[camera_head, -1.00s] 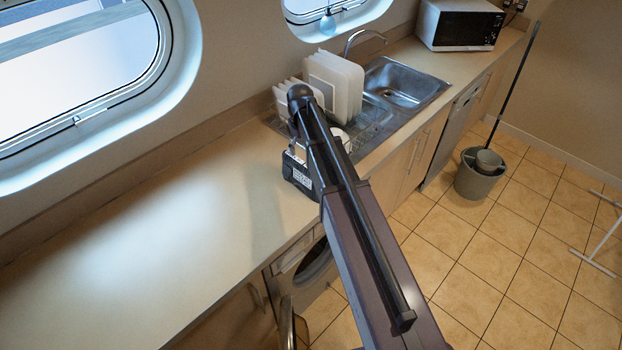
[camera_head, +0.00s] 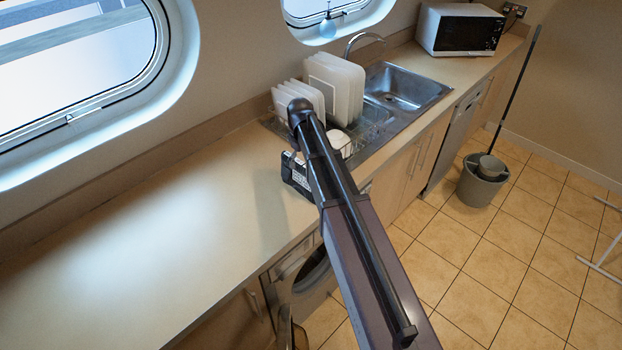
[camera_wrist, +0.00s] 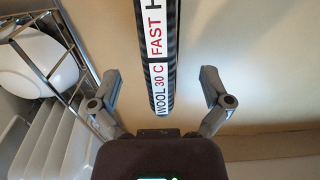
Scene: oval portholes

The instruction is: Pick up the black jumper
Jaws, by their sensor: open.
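The black jumper (camera_wrist: 157,50) shows in the wrist view as a narrow dark upright shape with a white label reading "WOOL 30 C FAST". In the head view it is a small dark block (camera_head: 296,176) with a white label, on the counter in front of the dish rack, partly hidden by my arm. My gripper (camera_wrist: 160,78) is open, with one finger on each side of the jumper and a visible gap to both. In the head view my gripper is mostly hidden behind my arm.
A dish rack (camera_wrist: 70,40) with a white bowl (camera_wrist: 28,62) and plates stands close to the left finger. The sink (camera_head: 408,88) and microwave (camera_head: 460,30) are farther along the counter (camera_head: 150,235). The counter's left part is clear. A bucket (camera_head: 482,180) stands on the floor.

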